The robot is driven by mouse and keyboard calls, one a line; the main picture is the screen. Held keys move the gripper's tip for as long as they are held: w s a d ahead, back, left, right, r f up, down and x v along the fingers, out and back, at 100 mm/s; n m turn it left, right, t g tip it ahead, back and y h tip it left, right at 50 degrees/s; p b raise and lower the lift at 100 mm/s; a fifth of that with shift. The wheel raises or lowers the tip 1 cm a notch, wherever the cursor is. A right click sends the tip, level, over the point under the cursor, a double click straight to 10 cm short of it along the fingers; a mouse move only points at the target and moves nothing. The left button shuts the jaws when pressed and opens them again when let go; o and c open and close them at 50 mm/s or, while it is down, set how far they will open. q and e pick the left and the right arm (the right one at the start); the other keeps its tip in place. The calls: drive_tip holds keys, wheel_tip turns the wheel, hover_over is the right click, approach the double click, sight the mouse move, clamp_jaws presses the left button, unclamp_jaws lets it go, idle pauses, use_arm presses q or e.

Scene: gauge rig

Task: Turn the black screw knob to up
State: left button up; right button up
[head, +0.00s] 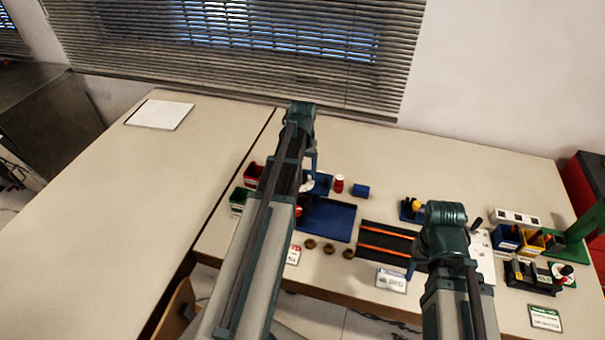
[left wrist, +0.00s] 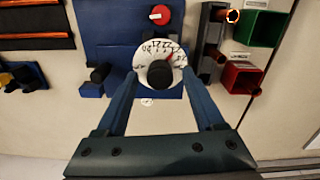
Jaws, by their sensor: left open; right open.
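The black screw knob (left wrist: 160,74) sits at the middle of a round white dial (left wrist: 147,52) with dark markings and a red mark, seen in the left wrist view. My left gripper (left wrist: 160,80) is open, with one blue finger on each side of the knob; I cannot tell if they touch it. In the head view the dial (head: 307,185) is partly hidden by my left arm, and my left gripper (head: 309,165) is only partly visible over it. My right gripper (head: 412,269) is open, low at the right near the black rack, and mostly hidden by its arm.
A blue tray (head: 330,220) and a red round part (head: 338,184) are near the dial. The dark rack (head: 385,240) has orange strips. Red (left wrist: 241,78) and green (left wrist: 264,27) bins stand beside the dial. Blue and yellow bins (head: 530,241) stand right. The left tabletop is mostly clear.

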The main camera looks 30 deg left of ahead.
use_arm(q)
drive_tip(key=shift+c, duration=0.2)
clamp_jaws()
drive_tip(key=shift+n, duration=0.3)
drive_tip(key=n, duration=1.2)
drive_tip(key=shift+n, duration=0.4)
drive_tip(key=n, duration=1.2)
